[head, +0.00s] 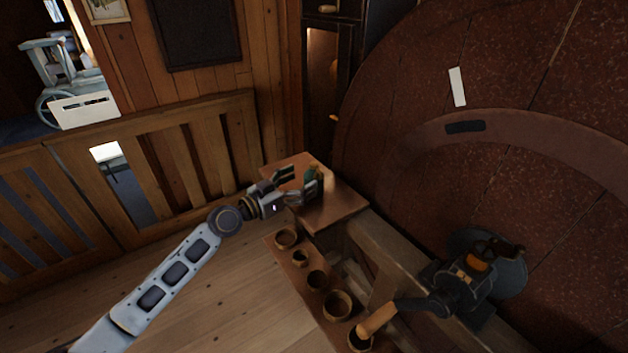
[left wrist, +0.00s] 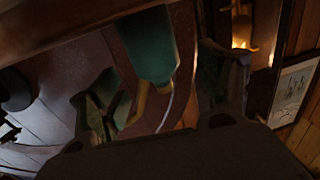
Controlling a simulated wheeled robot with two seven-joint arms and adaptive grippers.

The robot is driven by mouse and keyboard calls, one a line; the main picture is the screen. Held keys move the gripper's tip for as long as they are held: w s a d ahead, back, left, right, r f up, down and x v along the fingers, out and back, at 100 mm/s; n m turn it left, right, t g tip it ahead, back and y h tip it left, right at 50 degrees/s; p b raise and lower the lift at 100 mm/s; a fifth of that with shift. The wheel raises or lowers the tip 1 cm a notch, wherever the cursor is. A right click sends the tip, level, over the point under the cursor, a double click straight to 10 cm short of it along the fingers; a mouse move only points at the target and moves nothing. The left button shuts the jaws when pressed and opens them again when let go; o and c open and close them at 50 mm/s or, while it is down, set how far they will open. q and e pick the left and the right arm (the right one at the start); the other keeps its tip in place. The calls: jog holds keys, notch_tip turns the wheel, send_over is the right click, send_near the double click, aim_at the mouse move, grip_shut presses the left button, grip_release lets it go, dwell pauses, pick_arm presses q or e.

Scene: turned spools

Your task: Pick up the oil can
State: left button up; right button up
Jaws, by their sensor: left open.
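The oil can (head: 314,177) is a small teal-green can standing on a small wooden table (head: 338,206). My left gripper (head: 302,183) is at the can, with its fingers open and partly covering it. In the left wrist view the green can body (left wrist: 150,45) with yellowish parts (left wrist: 141,100) below it appears upside down. It lies between the two spread fingers of my left gripper (left wrist: 160,88). I cannot tell whether either finger touches it. My right gripper is not in view.
Several wooden bowls (head: 337,304) stand on a lower bench in front of the table. A dark machine (head: 462,285) with an orange part and a wooden cylinder (head: 377,319) is at the right. A slatted wooden railing (head: 170,165) runs behind; the floor at left is clear.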

aim_at(306, 180)
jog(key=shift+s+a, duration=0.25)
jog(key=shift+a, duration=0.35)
pick_arm(q)
jog(key=shift+w+d+p, duration=0.3)
jog(key=shift+d+p, duration=0.05)
jog(key=shift+d, duration=0.1)
jog(key=shift+p+x, duration=0.55)
jog(key=shift+x, duration=0.6)
jog(key=shift+w+d+f, duration=0.2)
jog(key=shift+w+d, duration=0.3)
jog(key=shift+d, duration=0.3)
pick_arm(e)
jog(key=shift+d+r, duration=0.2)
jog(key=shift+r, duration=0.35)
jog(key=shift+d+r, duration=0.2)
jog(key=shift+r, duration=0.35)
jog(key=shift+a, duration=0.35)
